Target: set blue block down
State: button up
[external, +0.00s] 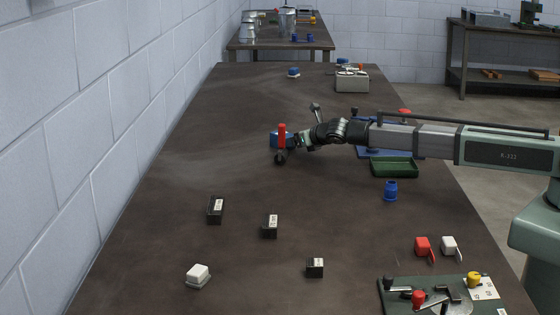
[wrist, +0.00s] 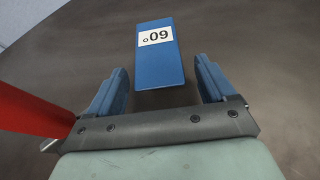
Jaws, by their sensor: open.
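The blue block (wrist: 160,62) with a white label reading 60° lies on the dark table, just beyond my gripper's fingers in the wrist view. In the external view the blue block (external: 275,140) is partly hidden behind a red upright handle (external: 282,134). My gripper (wrist: 161,72) is open. Its two blue fingers are to either side of the block's near end, with gaps on both sides. In the external view my gripper (external: 290,143) is beside the block, low over the table.
The red handle also shows close at the left edge of the wrist view (wrist: 28,108). The table's left side is clear.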

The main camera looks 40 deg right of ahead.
jog(key=v, duration=1)
jog(key=shift+s+r, duration=0.15)
jog(key=shift+s, duration=0.05)
